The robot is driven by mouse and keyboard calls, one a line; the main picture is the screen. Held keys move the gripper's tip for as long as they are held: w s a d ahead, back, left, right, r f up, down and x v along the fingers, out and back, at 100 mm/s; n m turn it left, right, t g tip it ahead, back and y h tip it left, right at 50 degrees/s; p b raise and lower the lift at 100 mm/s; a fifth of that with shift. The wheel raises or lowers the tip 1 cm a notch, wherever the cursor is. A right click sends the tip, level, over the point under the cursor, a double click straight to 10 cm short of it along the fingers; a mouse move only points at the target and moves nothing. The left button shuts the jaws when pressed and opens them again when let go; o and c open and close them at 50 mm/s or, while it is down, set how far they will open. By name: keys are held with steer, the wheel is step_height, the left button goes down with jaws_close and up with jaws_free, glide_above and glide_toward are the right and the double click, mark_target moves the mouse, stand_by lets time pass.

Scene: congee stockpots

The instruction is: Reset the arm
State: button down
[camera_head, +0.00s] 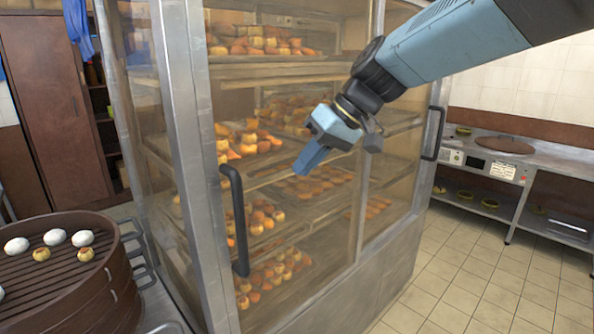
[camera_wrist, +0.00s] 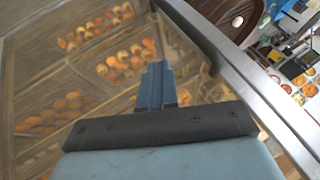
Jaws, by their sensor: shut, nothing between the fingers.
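My gripper (camera_head: 311,157) hangs from my blue arm in front of the glass doors of a tall metal display cabinet (camera_head: 185,150). Its fingers are together and hold nothing. In the wrist view my gripper (camera_wrist: 157,82) also shows with its blue fingers side by side, pointing toward the cabinet glass. Shelves of orange and yellow pastries (camera_head: 265,215) show through the glass behind it. I cannot tell how far the fingertips are from the glass.
A black door handle (camera_head: 236,220) is left of my gripper, and another handle (camera_head: 433,134) is to the right. A round brown steamer (camera_head: 70,285) with several buns stands at lower left. A steel counter (camera_head: 505,160) is at right. Tiled floor (camera_head: 480,285) is clear at lower right.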

steer(key=s+d+f+m+t+h, duration=0.1)
steer(key=s+d, duration=0.3)
steer(key=d, duration=0.4)
steer(key=s+d+f+m+t+h, duration=0.2)
steer(key=s+d+m+h, duration=0.1)
steer(key=d, duration=0.4)
steer(key=s+d+f+m+t+h, duration=0.1)
steer(key=s+d+f+m+h, duration=0.1)
steer(key=d, duration=0.6)
steer(key=shift+s+d+m+t+h, duration=0.4)
steer(key=shift+s+m+h, duration=0.3)
steer(key=shift+s+m, duration=0.5)
steer(key=shift+s+f, duration=0.1)
steer(key=shift+s, duration=0.05)
